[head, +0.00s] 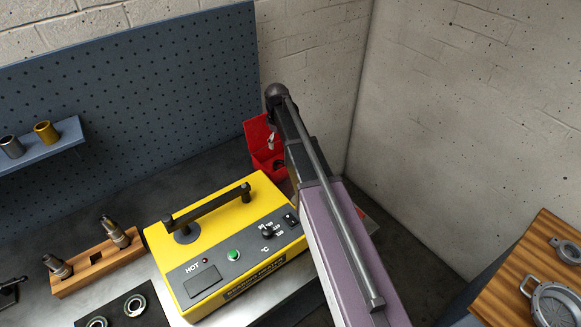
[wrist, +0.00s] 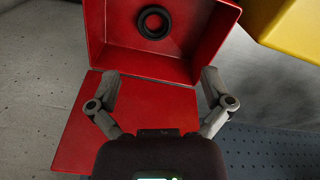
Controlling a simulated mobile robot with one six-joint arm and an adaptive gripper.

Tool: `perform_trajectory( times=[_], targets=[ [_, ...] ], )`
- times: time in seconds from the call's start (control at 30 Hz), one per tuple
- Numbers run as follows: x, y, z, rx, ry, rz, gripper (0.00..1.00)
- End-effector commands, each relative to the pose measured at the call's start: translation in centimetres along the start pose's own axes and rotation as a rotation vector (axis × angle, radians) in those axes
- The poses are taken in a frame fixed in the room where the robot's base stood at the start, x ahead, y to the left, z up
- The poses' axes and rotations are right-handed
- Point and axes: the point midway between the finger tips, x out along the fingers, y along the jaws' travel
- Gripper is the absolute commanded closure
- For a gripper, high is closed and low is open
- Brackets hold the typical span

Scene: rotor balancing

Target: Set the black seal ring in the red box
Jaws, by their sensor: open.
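The black seal ring (wrist: 153,22) lies inside the red box (wrist: 112,32), on its floor in the wrist view. The box's open red lid (wrist: 140,108) spreads below it in that view. My gripper (wrist: 160,78) is open and empty, its two fingers spread over the lid side of the box, with the ring beyond the fingertips and apart from them. In the head view the red box (head: 256,133) stands at the back, partly hidden by my arm; a dark patch inside may be the ring.
A yellow heater (head: 225,215) with a black handle stands just left of my arm, close to the box. A wooden holder (head: 97,263) and bearings (head: 135,305) lie further left. Pegboard (head: 130,105) and walls close off the back; a wooden table (head: 545,245) is at right.

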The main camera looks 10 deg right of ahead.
Motion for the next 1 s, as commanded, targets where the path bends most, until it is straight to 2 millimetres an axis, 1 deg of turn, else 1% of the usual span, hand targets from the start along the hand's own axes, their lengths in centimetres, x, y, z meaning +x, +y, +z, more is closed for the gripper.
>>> perform_trajectory(
  times=[0.03,0.17,0.27,0.4,0.5,0.6,0.7,0.77,1.0],
  targets=[
    [0.0,-0.9,1.2,0.024,0.000,0.000,0.00],
    [0.0,-3.5,4.3,0.123,-0.001,0.000,0.00],
    [0.0,-6.0,7.5,0.228,-0.001,0.000,0.00],
    [0.0,-9.8,12.1,0.393,-0.001,0.000,0.00],
    [0.0,-12.2,15.1,0.506,-0.001,0.000,0.00],
    [0.0,-14.1,17.4,0.598,-0.001,0.001,0.00],
    [0.0,-15.2,18.8,0.661,-0.001,0.001,0.00],
    [0.0,-15.6,19.3,0.686,-0.001,0.001,0.00],
    [0.0,-15.8,19.5,0.706,-0.002,0.001,0.00]
  ],
)
